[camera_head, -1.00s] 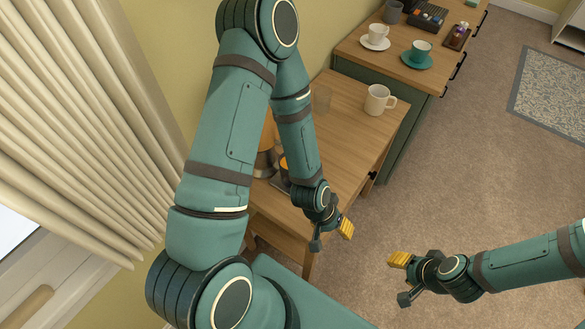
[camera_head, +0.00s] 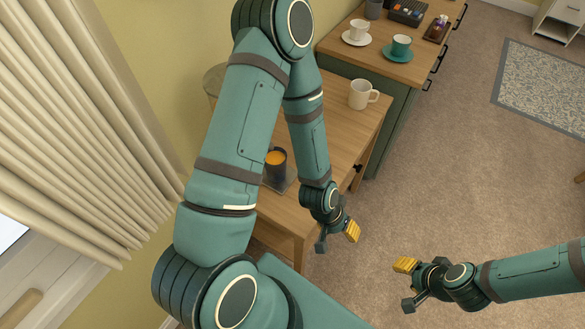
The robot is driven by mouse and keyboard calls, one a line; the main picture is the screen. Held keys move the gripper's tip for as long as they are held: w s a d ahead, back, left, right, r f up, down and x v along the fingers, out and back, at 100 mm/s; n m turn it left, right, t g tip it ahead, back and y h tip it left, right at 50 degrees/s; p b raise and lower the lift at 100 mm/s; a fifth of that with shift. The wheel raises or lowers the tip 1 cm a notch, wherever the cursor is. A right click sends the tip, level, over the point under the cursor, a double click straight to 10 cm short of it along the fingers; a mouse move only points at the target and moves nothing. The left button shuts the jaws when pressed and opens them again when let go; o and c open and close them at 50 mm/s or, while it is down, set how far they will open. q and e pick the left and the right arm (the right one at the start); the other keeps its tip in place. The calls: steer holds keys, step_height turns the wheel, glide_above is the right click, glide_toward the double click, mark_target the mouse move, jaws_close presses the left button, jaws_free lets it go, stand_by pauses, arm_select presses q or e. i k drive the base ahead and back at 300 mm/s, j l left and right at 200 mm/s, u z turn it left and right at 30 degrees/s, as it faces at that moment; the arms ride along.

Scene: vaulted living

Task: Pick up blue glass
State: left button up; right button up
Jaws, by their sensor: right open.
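I cannot make out a blue glass for certain. My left arm covers much of the table. My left gripper (camera_head: 337,238) is open and empty by the table's front corner. My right gripper (camera_head: 407,284) is open and empty over the carpet, clear of the table.
A white mug (camera_head: 362,94) stands on the table. On the green cabinet (camera_head: 385,100) behind are a white cup (camera_head: 358,30), a teal cup (camera_head: 401,46), a grey cup (camera_head: 373,9) and a dark tray. Carpet is free at right; a curtain (camera_head: 75,120) hangs left.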

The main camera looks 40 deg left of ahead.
mark_target(275, 163)
steer(key=l+u, duration=0.1)
steer(key=u, duration=0.3)
steer(key=l+u, duration=0.15)
steer(key=u, duration=0.25)
steer(key=l+u, duration=0.1)
steer(key=u, duration=0.3)
steer(key=k+l+u, duration=0.1)
steer(key=u, duration=0.3)
